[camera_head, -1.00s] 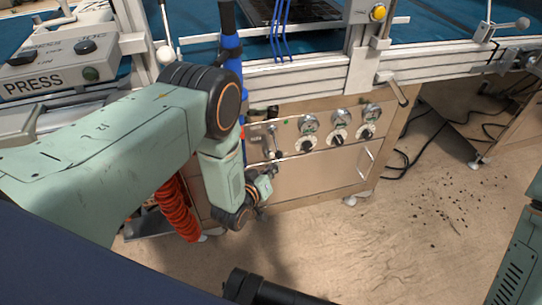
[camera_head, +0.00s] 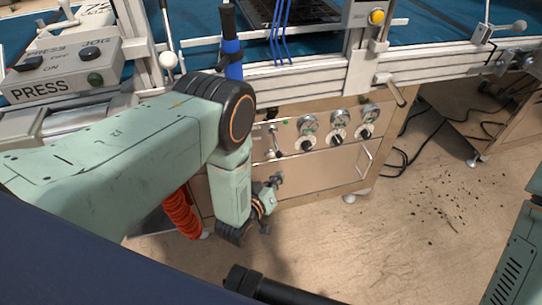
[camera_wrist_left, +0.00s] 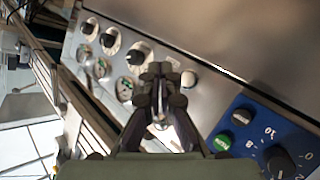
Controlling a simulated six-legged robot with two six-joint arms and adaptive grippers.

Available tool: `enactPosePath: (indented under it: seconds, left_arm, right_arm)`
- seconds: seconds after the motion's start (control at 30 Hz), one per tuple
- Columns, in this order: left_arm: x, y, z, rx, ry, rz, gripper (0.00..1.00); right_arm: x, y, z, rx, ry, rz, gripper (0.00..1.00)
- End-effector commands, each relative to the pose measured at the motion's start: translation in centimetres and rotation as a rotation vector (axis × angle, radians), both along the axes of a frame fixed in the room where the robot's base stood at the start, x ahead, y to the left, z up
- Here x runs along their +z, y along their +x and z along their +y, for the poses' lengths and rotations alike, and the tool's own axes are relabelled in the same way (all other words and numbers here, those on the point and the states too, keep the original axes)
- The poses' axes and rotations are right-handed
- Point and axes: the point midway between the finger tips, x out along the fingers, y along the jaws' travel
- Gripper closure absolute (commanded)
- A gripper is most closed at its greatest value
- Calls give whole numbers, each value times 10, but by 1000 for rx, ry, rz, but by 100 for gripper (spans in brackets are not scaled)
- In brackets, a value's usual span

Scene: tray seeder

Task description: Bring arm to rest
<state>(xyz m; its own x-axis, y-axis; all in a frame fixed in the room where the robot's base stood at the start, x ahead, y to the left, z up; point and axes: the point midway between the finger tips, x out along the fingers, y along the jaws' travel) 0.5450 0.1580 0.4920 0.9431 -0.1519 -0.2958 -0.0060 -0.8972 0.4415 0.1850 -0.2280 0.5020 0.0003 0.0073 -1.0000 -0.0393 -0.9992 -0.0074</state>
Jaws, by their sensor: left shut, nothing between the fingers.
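My left arm (camera_head: 130,140) comes in from the left and bends down at its dark elbow joint. My left gripper (camera_head: 276,181) is small and partly hidden behind the wrist in the head view. It is in front of the machine's lower steel cabinet (camera_head: 310,170). In the left wrist view the gripper (camera_wrist_left: 158,72) is shut, with its fingertips together and nothing held. Behind it there is the cabinet front with dials and knobs; whether the fingers touch it cannot be told. My right gripper is not in view.
The cabinet carries gauges (camera_head: 308,124) and black knobs. A grey PRESS control box (camera_head: 62,68) stands at the upper left. A red coiled hose (camera_head: 180,214) hangs beside the arm. A blue box (camera_wrist_left: 262,130) with knobs shows in the wrist view. Open floor (camera_head: 410,235) lies right of the cabinet.

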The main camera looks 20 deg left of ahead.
Motion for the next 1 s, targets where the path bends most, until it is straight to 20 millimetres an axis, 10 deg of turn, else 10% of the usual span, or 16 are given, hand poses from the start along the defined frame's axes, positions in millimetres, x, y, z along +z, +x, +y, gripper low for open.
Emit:
enactPosePath:
  seconds: [0.47, 0.7, 1.0]
  left_arm:
    - [-14, -8, 1, -20, 70, 59, 100]
    - [-70, -135, 28, -107, 281, 524, 100]
    - [-11, -315, 63, -246, 402, 1077, 100]
  right_arm:
    - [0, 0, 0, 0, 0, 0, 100]
    - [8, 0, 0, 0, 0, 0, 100]
    - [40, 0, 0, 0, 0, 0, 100]
